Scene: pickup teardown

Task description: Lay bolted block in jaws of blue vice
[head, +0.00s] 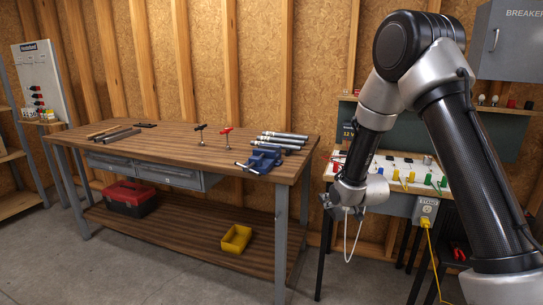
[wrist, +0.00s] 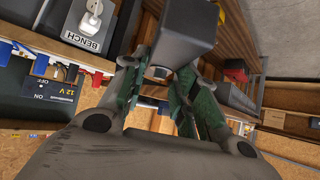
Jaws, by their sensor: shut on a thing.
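The blue vice (head: 262,158) sits at the front right of the wooden workbench, its handle bar sticking out to the left. My gripper (head: 333,205) hangs right of the bench, beside its right front leg and below the bench top, apart from the vice. In the wrist view my gripper (wrist: 160,70) has its green-padded fingers shut on a dark grey block (wrist: 185,28), which extends past the fingertips. A short round end (wrist: 158,72) shows under the block, perhaps its bolt. The block is hard to make out in the head view, and the vice's jaw gap is too small to judge.
Grey tubes (head: 282,140) lie behind the vice. Red-handled (head: 225,131) and black-handled (head: 200,128) tools stand to its left. A test bench (head: 405,170) with coloured terminals is right of my gripper. A yellow bin (head: 236,239) and red toolbox (head: 130,198) sit on the lower shelf.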

